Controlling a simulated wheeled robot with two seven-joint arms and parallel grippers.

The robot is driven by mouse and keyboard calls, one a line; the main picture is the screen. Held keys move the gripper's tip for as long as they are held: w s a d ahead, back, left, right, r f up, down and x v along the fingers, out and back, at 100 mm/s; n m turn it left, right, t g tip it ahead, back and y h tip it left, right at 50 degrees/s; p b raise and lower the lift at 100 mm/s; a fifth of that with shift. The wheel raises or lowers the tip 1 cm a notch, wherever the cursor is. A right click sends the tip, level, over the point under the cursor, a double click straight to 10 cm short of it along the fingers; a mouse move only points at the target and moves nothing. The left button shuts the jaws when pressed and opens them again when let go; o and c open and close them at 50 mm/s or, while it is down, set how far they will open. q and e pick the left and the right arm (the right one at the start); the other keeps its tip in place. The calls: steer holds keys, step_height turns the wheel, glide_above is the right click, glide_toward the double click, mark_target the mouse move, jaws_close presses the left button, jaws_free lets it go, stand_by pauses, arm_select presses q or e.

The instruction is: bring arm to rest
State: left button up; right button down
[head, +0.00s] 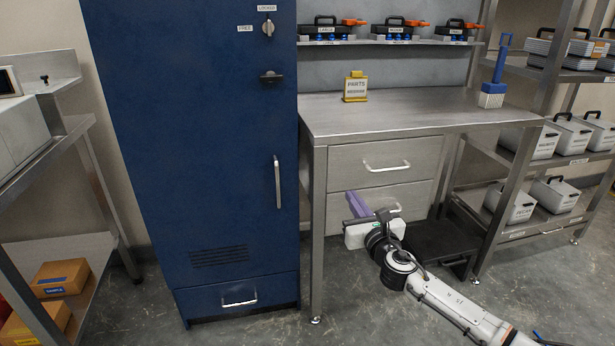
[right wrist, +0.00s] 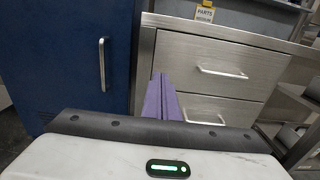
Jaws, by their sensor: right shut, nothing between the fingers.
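My right arm comes in from the lower right in the head view. Its gripper (head: 357,205) has purple fingers and points at the drawers under the steel workbench. In the right wrist view the purple fingers (right wrist: 162,98) are shut together with nothing between them. The gripper is in front of the lower drawer (head: 378,199) and appears apart from it. My left gripper does not show in either view.
A blue cabinet (head: 190,130) stands left of the workbench (head: 420,110), its doors shut. Both bench drawers look shut. A dark low platform (head: 440,240) is under the bench at right. Shelves with grey cases (head: 510,203) stand at right. Grey floor (head: 250,330) is open in front.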

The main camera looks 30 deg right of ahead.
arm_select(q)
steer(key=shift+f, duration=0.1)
